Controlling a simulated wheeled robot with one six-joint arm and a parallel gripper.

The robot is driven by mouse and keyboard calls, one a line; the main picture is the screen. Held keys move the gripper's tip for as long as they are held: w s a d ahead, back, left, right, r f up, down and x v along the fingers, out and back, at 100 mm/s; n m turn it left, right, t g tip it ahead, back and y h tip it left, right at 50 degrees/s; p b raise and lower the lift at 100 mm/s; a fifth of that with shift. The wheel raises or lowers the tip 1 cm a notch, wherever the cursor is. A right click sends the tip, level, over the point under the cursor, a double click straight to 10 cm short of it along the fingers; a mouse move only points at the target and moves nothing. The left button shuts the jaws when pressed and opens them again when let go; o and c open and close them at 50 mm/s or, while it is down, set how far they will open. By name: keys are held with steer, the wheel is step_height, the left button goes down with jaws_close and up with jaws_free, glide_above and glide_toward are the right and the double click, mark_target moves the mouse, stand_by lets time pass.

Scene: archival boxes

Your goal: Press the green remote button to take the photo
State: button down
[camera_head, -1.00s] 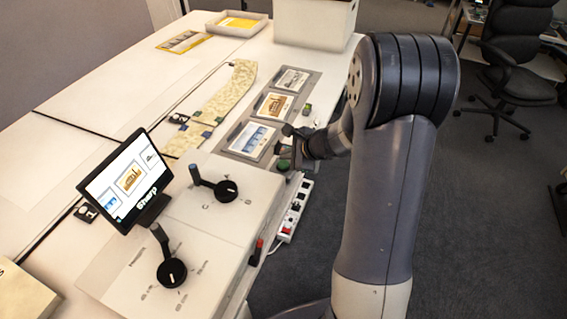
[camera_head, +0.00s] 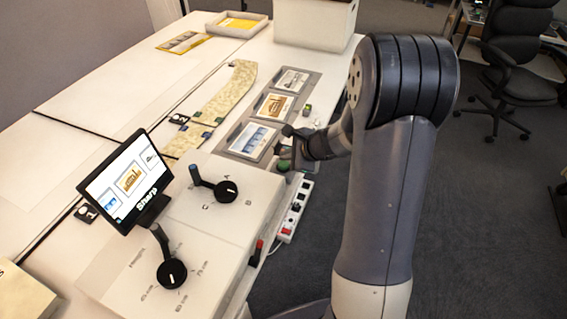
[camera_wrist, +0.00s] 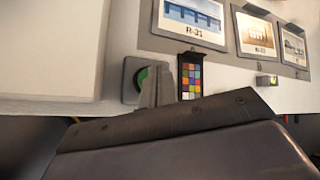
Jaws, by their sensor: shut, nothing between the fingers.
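The green remote button (camera_head: 283,165) sits on a small grey base at the table's right edge, just past the control box. In the wrist view the green button (camera_wrist: 143,76) shows on its grey housing, partly hidden by my fingers. My gripper (camera_wrist: 157,88) is shut and empty, its fingertips over the right part of the button. I cannot tell whether they touch it. In the head view my gripper (camera_head: 288,150) is at the button, reaching in from the right. The screen (camera_head: 127,181) shows three framed pictures and the word "Sharp".
A white control box with a blue-handled lever (camera_head: 226,190) and a second lever (camera_head: 171,272) stands in front. A colour chart (camera_wrist: 190,76) lies beside the button. Three framed photos (camera_head: 250,141) lie behind. A power strip (camera_head: 295,211) hangs along the table edge.

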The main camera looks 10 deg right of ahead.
mark_target(287, 165)
steer(key=shift+f, duration=0.2)
stand_by(0.5)
steer(key=shift+f+b, duration=0.25)
steer(key=shift+b, duration=0.35)
steer(key=shift+f+b, duration=0.5)
steer(key=shift+b, duration=0.05)
stand_by(0.4)
steer(key=shift+r, duration=0.1)
steer(key=shift+r+p, duration=0.7)
steer(key=shift+r, duration=0.15)
steer(key=shift+r, duration=0.1)
step_height(287, 165, up, 5)
steer(key=p, duration=0.4)
stand_by(0.8)
